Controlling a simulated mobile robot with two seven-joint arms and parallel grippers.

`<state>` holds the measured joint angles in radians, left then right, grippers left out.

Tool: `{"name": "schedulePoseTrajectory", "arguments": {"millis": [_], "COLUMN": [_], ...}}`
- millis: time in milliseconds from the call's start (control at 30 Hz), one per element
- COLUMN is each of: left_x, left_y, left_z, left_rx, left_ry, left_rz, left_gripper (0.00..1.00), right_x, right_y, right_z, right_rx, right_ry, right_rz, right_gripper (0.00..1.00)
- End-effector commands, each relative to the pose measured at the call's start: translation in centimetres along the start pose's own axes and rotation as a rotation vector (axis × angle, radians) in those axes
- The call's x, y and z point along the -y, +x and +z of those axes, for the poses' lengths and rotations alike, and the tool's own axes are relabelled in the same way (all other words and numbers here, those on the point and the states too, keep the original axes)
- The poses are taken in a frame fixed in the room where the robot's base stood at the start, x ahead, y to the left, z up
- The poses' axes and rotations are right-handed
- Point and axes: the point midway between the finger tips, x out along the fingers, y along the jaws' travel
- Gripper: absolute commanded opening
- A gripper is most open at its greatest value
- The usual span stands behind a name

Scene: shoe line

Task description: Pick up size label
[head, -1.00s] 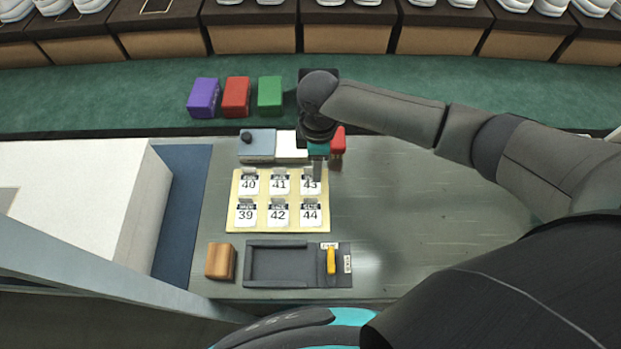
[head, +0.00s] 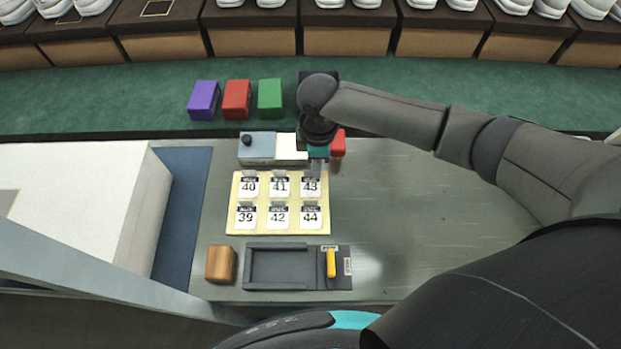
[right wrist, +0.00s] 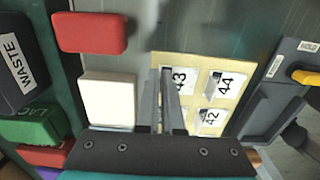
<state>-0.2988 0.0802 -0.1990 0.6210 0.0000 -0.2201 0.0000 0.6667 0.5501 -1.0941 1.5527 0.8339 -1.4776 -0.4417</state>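The size labels are white cards with dark tops on a cream board (head: 263,203), in two rows: 40 (head: 249,187), 41 (head: 280,187) and 43 (head: 310,188) at the back, 39 (head: 246,217), 42 (head: 278,216) and 44 (head: 311,217) in front. My right gripper (head: 317,172) points down at the top edge of label 43. In the right wrist view its fingers (right wrist: 162,76) stand a little apart beside label 43 (right wrist: 183,79), partly covering it. I see no label held clear of the board. My left gripper is not in view.
Behind the board are a blue-grey box (head: 257,147), a white block (head: 291,148) and a red block (head: 338,139). In front are a dark tray (head: 280,267) with a yellow handle (head: 331,263) and a brown block (head: 220,263). The table at right is clear.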

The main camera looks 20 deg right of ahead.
Motion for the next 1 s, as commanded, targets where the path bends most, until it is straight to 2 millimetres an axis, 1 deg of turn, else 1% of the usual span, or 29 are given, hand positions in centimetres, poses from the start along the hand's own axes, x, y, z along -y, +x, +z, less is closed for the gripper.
{"name": "schedulePoseTrajectory", "arguments": {"millis": [267,367,467,567,667,800,900,1000], "left_x": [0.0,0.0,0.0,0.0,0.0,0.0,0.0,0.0], "left_y": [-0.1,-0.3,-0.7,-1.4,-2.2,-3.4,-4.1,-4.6], "left_z": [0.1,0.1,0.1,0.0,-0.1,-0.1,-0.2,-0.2], "left_rx": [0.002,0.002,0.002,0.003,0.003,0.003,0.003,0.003], "left_ry": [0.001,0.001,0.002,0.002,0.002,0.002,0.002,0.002], "left_rz": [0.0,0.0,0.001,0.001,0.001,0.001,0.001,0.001], "left_gripper": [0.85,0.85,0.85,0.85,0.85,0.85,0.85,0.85], "right_x": [0.0,-0.1,-0.1,-0.1,-0.1,-0.2,-0.1,-0.1], "right_y": [-0.2,-0.8,-2.0,-3.9,-6.6,-10.9,-13.8,-16.1], "right_z": [0.0,0.0,0.0,0.0,0.0,0.0,-0.1,-0.1], "right_rx": [0.0,-0.001,-0.001,-0.002,-0.003,-0.003,-0.003,-0.002], "right_ry": [0.0,0.0,0.001,0.0,-0.001,-0.001,-0.001,0.0], "right_rz": [0.0,0.001,0.002,0.003,0.004,0.005,0.005,0.003], "right_gripper": [0.0,0.0,0.0,0.0,0.0,0.0,0.0,0.0]}}
